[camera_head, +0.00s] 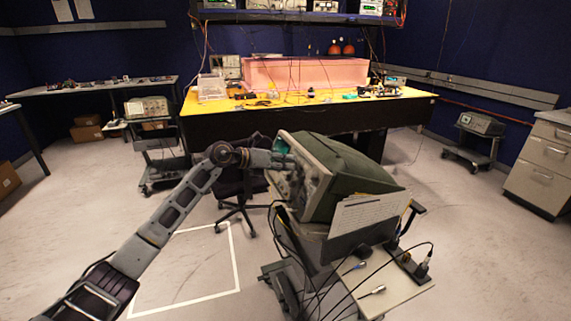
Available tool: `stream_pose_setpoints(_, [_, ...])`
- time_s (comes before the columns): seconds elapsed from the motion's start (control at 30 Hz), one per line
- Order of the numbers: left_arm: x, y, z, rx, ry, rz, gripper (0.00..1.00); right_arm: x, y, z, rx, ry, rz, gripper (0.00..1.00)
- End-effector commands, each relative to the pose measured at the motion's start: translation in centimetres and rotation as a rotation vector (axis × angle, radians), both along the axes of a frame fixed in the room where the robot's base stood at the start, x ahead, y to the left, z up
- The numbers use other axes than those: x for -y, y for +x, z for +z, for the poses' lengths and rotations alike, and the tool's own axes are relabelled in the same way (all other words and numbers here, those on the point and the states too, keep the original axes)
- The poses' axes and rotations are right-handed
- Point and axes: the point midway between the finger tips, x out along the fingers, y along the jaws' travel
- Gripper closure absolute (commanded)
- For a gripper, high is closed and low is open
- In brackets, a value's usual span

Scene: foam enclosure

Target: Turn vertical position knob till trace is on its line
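A green-grey oscilloscope (345,178) sits tilted on a grey cart (345,245) right of the middle. Its front panel faces left and shows only edge-on, with a bit of teal screen (281,146) at its upper left. My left arm reaches in from the lower left. My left gripper (290,161) is at the oscilloscope's front panel, just below the screen. The fingertips are small and dark against the panel, so I cannot tell whether they touch a knob or are open. The vertical position knob and the trace cannot be made out. My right gripper is not in view.
Black cables (300,265) hang down the cart's front, and a lower shelf (385,285) holds plugs. An office chair (240,190) stands just behind my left arm. A yellow workbench (215,106) spans the back. A white taped outline (237,262) marks open floor at left.

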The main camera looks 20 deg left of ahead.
Motion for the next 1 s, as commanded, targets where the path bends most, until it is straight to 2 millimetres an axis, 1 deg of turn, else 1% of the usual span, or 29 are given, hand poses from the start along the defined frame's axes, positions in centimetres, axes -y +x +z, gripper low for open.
stream_pose_setpoints(0.23, [0.02,0.01,0.0,0.001,0.001,0.0,0.79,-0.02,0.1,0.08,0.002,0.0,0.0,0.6])
stream_pose_setpoints(0.4, [0.02,0.01,0.0,0.001,0.001,0.0,1.0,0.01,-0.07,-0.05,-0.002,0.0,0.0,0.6])
stream_pose_setpoints(0.67, [0.02,0.01,0.0,0.001,0.001,0.0,1.0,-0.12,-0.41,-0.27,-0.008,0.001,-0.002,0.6])
stream_pose_setpoints(0.83, [0.05,0.0,0.01,0.001,0.001,0.0,0.8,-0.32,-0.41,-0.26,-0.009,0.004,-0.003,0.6])
stream_pose_setpoints(0.87, [0.06,-0.01,0.01,0.001,0.0,-0.001,0.79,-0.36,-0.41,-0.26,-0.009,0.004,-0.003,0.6])
stream_pose_setpoints(1.0, [0.05,0.0,0.01,0.001,0.0,-0.001,0.79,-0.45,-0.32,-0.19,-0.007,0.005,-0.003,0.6])
